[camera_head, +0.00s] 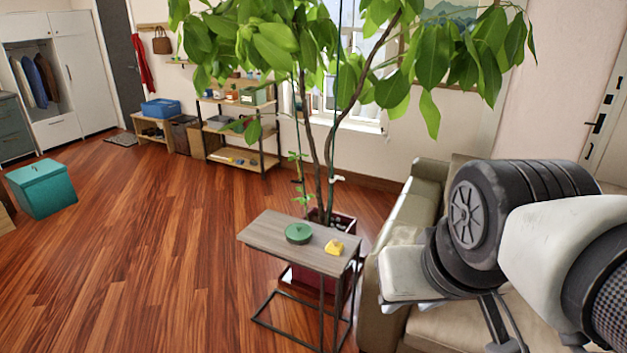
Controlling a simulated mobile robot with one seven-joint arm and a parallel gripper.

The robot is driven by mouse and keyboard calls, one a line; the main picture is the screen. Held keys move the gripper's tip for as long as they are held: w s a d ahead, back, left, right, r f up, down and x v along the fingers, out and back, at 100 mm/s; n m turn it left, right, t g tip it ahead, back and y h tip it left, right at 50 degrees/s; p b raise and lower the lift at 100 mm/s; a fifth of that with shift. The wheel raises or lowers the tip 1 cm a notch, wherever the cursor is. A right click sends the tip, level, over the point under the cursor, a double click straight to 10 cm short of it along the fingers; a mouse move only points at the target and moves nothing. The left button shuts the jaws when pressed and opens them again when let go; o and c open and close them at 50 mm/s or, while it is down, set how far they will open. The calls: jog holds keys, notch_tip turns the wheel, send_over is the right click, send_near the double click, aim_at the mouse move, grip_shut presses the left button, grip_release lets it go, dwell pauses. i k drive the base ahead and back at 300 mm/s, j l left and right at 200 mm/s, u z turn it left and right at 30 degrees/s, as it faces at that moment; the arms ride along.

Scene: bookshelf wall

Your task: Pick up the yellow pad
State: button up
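A small yellow object (334,247), which I take to be the yellow pad, lies on the right part of a small grey-topped side table (268,238). It is small in view and looks like a low, uneven block. My arm reaches in from the right edge, over the sofa. Dark narrow parts that look like my gripper (500,325) show at the lower right, partly cut off by the frame. They are well to the right of the yellow object and apart from it. I cannot see whether the fingers are open or shut.
A round green lidded container (298,233) sits left of the yellow object. A potted tree (316,170) stands right behind the table, its leaves overhanging. A beige sofa (400,325) is to the right. The wooden floor (150,260) at left is clear, apart from a teal box (42,190).

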aim_at(334, 247)
jog(key=z, duration=0.3)
jog(key=i+j+z, duration=0.25)
jog(key=z, duration=0.2)
jog(key=i+j+z, duration=0.2)
jog(key=j+z, duration=0.25)
jog(key=i+j+z, duration=0.1)
jog(key=j, duration=0.3)
jog(key=i+j+z, duration=0.1)
jog(key=j, duration=0.3)
jog(key=j+z, duration=0.15)
jog(key=j, duration=0.25)
jog(key=i+j, duration=0.1)
jog(key=j, duration=0.35)
jog(key=i+j, duration=0.1)
jog(key=j, duration=0.35)
jog(key=i+j, duration=0.1)
jog(key=j, duration=0.8)
jog(key=i+z, duration=0.05)
